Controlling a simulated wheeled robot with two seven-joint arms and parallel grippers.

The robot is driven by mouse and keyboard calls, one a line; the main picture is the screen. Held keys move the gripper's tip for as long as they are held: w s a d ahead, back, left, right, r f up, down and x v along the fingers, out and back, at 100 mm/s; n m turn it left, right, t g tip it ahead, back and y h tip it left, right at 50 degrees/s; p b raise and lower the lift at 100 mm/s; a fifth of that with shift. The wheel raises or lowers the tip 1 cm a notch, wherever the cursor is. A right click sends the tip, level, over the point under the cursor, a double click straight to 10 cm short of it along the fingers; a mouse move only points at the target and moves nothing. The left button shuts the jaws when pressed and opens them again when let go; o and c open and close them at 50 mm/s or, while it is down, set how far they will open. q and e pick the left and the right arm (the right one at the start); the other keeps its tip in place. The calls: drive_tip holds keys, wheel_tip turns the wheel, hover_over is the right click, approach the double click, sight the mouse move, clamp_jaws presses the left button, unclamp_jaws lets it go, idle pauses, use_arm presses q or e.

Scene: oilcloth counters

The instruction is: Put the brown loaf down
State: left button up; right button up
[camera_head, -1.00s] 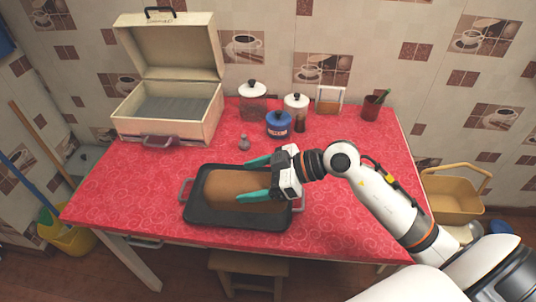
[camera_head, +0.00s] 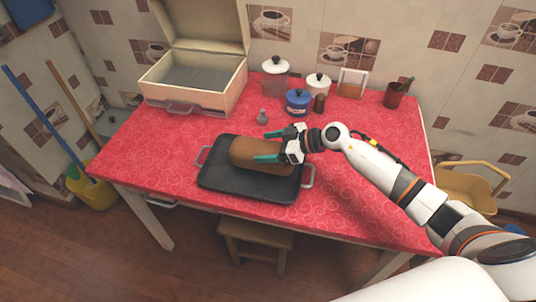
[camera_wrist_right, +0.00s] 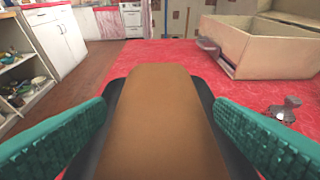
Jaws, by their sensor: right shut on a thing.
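The brown loaf (camera_head: 258,150) is a long, smooth, rounded block over the back part of a black tray (camera_head: 232,188) with grey handles. It appears raised a little above the tray, but the gap beneath it is hidden. My right gripper (camera_head: 262,146) comes in from the right and is shut on the loaf, one teal finger along each long side. In the right wrist view the loaf (camera_wrist_right: 150,120) runs straight ahead between the two fingers, with the tray's dark edges (camera_wrist_right: 205,100) below. My left gripper is not in view.
An open cream case (camera_head: 195,85) stands at the back left of the red table (camera_head: 350,190). A small grey shaker (camera_head: 262,117), a blue jar (camera_head: 298,102), white-lidded jars (camera_head: 275,78) and a dark red cup (camera_head: 396,95) stand behind the tray. The table's front right is clear.

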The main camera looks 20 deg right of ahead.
drive_tip(key=shift+f, duration=1.45)
drive_tip(key=shift+f, duration=0.1)
drive_tip(key=o, duration=1.5)
drive_tip(key=shift+s, duration=0.1)
drive_tip(key=v, duration=1.2)
drive_tip(key=shift+b, duration=0.3)
